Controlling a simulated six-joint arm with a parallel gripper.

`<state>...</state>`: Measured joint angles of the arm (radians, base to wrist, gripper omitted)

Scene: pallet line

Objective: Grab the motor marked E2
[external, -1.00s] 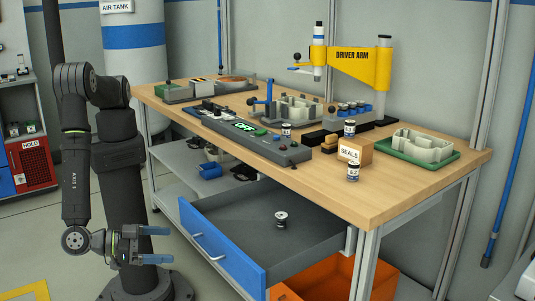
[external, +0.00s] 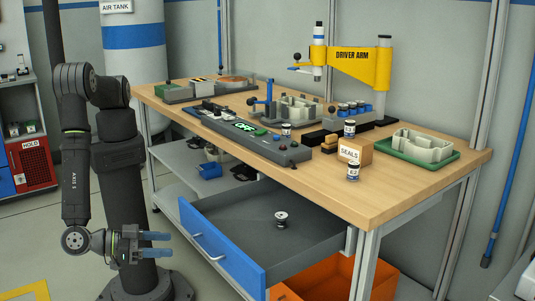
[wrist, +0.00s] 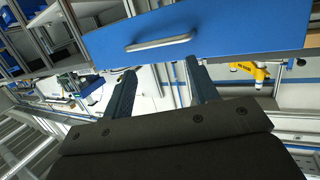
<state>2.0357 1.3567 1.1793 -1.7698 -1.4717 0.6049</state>
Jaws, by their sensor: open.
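Several small motors, white with dark bands, are in the external view. One motor (external: 353,171) stands at the table's front edge, and another (external: 349,128) stands behind the SEALS block. A third motor (external: 286,130) stands by the control panel, and a similar small part (external: 281,219) is in the open drawer. Their marks are too small to read surely, so I cannot tell which is E2. My gripper (external: 160,244) is open and empty, low at the left, in front of the drawer and away from the motors. Its spread fingers (wrist: 160,68) show in the wrist view.
The open drawer (external: 222,252) juts out below the table (external: 400,195); its blue front fills the top of the wrist view (wrist: 250,28). The SEALS block (external: 354,151), green tray (external: 445,158) and yellow driver arm (external: 350,62) crowd the tabletop. An orange bin (external: 375,282) sits beneath.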

